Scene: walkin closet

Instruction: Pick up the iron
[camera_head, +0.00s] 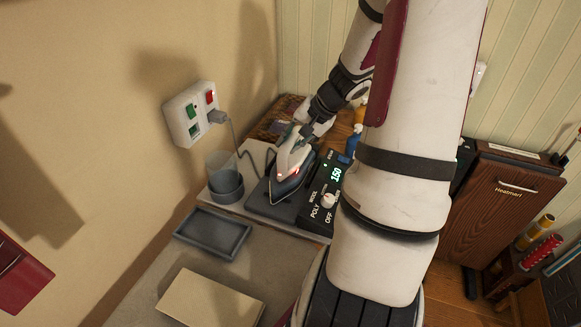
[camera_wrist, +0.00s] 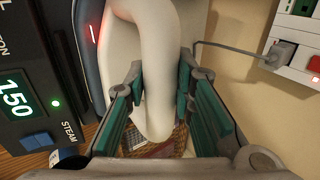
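The iron (camera_head: 293,165), white and grey with a dark soleplate and a small red light, rests tilted on a dark pad (camera_head: 264,205) at the table's far end. In the wrist view its pale curved handle (camera_wrist: 155,85) runs between my fingers. My gripper (camera_head: 310,132) is at the back end of the iron. In the wrist view my gripper (camera_wrist: 161,75) has its green-padded fingers on both sides of the handle, with narrow gaps showing. It looks open around the handle; contact at the tips is hard to judge.
A control box (camera_head: 322,195) reading 150 stands right of the iron. A grey cup (camera_head: 225,180) stands left of it. A wall socket (camera_head: 192,113) feeds a cord hanging behind. A dark tray (camera_head: 212,233) and a beige block (camera_head: 210,299) lie nearer. Spray bottles (camera_head: 353,140) stand behind the box.

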